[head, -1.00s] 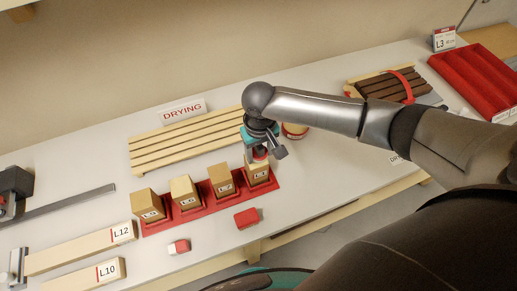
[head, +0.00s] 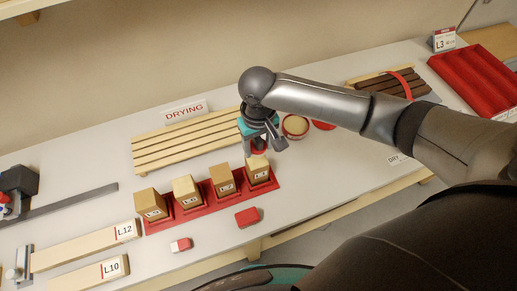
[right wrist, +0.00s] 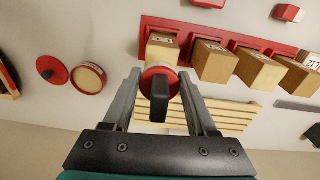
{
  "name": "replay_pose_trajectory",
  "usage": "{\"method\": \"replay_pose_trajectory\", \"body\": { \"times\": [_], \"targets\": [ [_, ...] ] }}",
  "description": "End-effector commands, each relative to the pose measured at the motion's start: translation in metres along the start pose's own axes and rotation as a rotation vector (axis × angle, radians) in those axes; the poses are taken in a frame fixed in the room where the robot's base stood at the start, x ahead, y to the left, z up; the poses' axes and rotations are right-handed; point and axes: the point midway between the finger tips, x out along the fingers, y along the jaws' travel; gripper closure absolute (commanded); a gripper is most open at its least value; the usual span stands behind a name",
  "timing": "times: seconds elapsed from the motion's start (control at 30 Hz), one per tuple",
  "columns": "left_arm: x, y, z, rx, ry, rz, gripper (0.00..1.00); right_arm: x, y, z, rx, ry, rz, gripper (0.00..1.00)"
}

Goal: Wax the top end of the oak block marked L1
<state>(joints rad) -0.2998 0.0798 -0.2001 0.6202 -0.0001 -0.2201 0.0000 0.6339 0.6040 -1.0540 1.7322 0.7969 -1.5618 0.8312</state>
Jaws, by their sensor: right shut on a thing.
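Several oak blocks stand upright in a red tray (head: 187,215) on the bench; their labels are too small to read, so I cannot tell which is L1. My right gripper (head: 264,141) is above the rightmost block (head: 259,173). It is shut on a round red applicator with a black handle (right wrist: 159,96), seen between the fingers in the right wrist view. The applicator appears just above that block's top and apart from it. That block is leftmost in the right wrist view (right wrist: 162,48). An open wax tin (head: 295,126) stands behind the gripper, to its right. My left gripper is out of view.
A slatted rack (head: 190,136) with a DRYING sign is behind the blocks. A red lid (head: 323,125) lies beside the tin. A red block (head: 247,217), a red-and-white piece (head: 181,245) and bars L12 (head: 88,245) and L10 (head: 90,277) lie in front.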

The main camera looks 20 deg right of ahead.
Motion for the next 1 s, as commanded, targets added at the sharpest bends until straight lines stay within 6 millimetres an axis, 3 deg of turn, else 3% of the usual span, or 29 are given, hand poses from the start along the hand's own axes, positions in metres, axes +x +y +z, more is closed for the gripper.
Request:
{"method": "replay_pose_trajectory", "body": {
  "times": [0.47,0.8,1.0],
  "targets": [
    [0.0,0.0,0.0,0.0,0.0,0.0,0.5,-0.009,0.0,0.0,0.0,0.001,0.0,0.94],
    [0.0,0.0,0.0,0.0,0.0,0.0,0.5,-0.034,0.001,-0.001,0.0,0.001,-0.001,0.94],
    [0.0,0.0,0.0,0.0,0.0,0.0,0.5,-0.038,0.001,-0.001,0.001,0.0,0.0,0.94]
  ]
}}
